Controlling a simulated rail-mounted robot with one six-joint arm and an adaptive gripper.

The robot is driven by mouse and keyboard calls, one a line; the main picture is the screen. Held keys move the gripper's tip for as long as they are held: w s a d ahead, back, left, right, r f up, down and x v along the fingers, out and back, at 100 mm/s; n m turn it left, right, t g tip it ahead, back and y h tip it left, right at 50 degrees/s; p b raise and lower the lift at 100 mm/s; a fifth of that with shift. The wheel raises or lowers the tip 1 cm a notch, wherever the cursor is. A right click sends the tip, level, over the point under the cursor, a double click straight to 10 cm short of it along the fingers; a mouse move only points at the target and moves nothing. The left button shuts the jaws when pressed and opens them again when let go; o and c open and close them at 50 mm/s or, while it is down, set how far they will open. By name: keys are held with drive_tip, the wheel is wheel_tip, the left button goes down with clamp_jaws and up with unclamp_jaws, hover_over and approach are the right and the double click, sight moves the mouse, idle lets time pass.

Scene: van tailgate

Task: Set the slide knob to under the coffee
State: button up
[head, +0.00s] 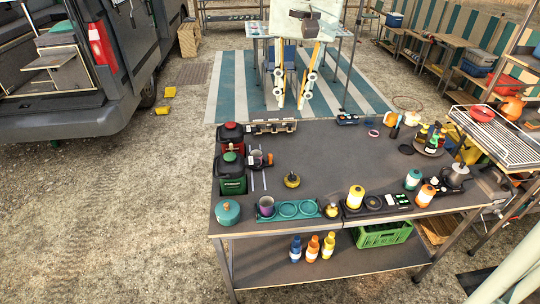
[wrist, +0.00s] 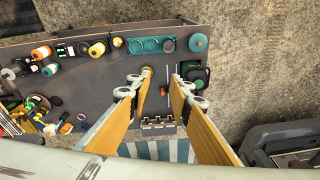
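A slide with two pale parallel rails (head: 258,181) lies at the left of the dark table, beside the red and green jugs. A small dark carriage with a grey cup-like part and an orange-red knob (head: 269,159) sits at the rails' far end. I cannot tell which thing is the coffee. My gripper (head: 290,103) is open and empty, high beyond the table's far edge. In the wrist view its fingers (wrist: 161,77) stand apart with nothing between them.
The table (head: 330,168) has free room in its middle. A yellow-black round thing (head: 292,181) stands right of the rails. A green jug (head: 231,178), teal pot (head: 228,212) and teal tray (head: 288,211) are near.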

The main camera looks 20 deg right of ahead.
drive_tip(key=w+d+f+m+p, duration=0.15)
drive_tip(key=w+f, duration=0.35)
drive_tip(key=w, duration=0.6)
drive_tip(key=m+g+p, duration=0.2)
drive_tip(key=m+p, duration=0.1)
drive_tip(key=m, duration=0.2)
hover_over(270, 155)
wheel_tip(270, 155, down, 29)
drive_tip(key=shift+w, duration=0.2)
drive_tip(key=shift+f, duration=0.1)
drive_tip(key=shift+f, duration=6.8)
drive_tip(key=shift+c, duration=0.8)
drive_tip(key=shift+d, duration=0.1)
clamp_jaws()
